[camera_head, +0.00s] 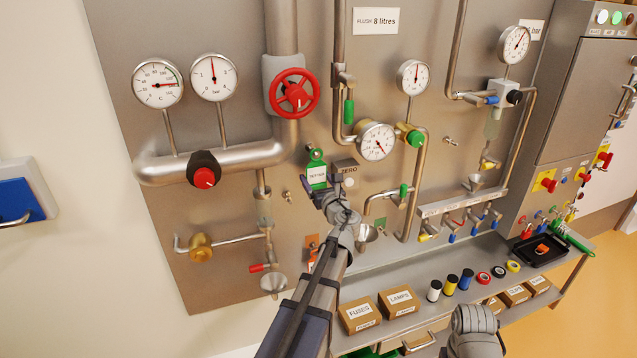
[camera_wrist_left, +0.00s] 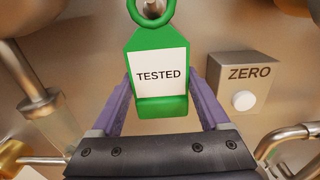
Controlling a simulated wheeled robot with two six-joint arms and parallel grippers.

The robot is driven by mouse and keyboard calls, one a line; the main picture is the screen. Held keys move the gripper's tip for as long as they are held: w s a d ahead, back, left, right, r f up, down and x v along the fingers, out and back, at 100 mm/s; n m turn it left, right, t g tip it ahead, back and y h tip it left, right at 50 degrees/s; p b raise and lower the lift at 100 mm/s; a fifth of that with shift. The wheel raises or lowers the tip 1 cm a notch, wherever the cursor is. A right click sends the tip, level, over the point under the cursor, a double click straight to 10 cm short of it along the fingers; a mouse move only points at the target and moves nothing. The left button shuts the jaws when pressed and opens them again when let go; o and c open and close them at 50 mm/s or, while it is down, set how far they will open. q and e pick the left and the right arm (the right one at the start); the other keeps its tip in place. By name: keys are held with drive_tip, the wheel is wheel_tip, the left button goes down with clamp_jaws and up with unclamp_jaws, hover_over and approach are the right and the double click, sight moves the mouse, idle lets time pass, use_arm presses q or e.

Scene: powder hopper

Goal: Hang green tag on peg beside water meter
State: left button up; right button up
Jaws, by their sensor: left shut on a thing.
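The green tag (camera_head: 316,174) has a white label reading TESTED and a ring at its top. My left gripper (camera_head: 324,189) is shut on its lower part, close to the steel panel. In the left wrist view the tag (camera_wrist_left: 147,107) stands upright between the purple fingers (camera_wrist_left: 159,100). A small grey thing shows through its ring; I cannot tell whether the ring is around it. A small peg (camera_head: 450,141) sticks out right of the meter. My right gripper's fingers are not in view.
The grey ZERO box (camera_head: 345,168) is close right of the tag; it also shows in the left wrist view (camera_wrist_left: 245,82). Pipes, a red handwheel (camera_head: 292,93) and a green-handled valve (camera_head: 404,190) surround the area. A shelf below holds boxes (camera_head: 360,314) and rolls.

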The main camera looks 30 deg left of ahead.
use_arm(q)
drive_tip(key=shift+w+a+f, duration=0.1)
drive_tip(key=shift+w+a, duration=0.3)
drive_tip(key=shift+w+a+f+b, duration=0.3)
drive_tip(key=shift+a+f+b, duration=0.05)
drive_tip(key=shift+f+b, duration=0.1)
idle(0.3)
drive_tip(key=o, duration=1.2)
drive_tip(key=shift+s, duration=0.1)
drive_tip(key=v, duration=0.7)
drive_tip(key=shift+s+d, duration=0.2)
drive_tip(key=shift+d, duration=0.05)
